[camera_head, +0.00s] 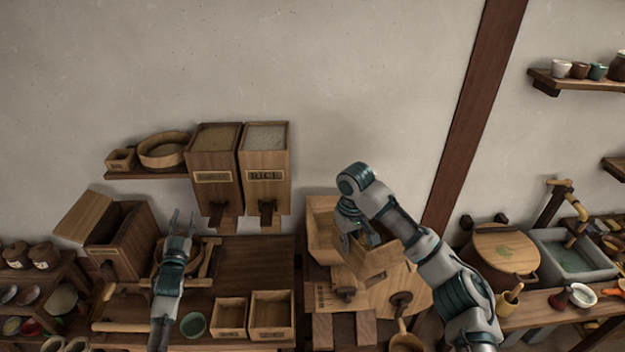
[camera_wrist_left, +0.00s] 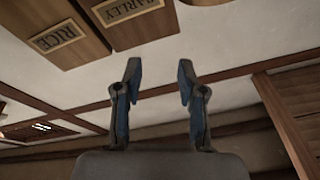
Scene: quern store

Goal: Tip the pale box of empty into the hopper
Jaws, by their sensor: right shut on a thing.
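My right gripper (camera_head: 357,238) is shut on a pale wooden box (camera_head: 372,266). The box is held tilted at the front right of the wooden hopper (camera_head: 321,222), over the mill. Its inside is partly hidden by the gripper, so I cannot tell whether anything is in it or pouring out. The hopper's right side is partly hidden by my right arm. My left gripper (camera_head: 181,222) is open and empty, pointing up in front of the left bench; its spread fingers also show in the left wrist view (camera_wrist_left: 160,85).
Two wall bins, one labelled RICE (camera_wrist_left: 65,32) and one BARLEY (camera_wrist_left: 125,12), hang above the left bench. Two small open boxes (camera_head: 230,316) (camera_head: 271,314) and a green bowl (camera_head: 193,325) stand on it. A lidded tub (camera_head: 503,250) and basin (camera_head: 572,258) are at right.

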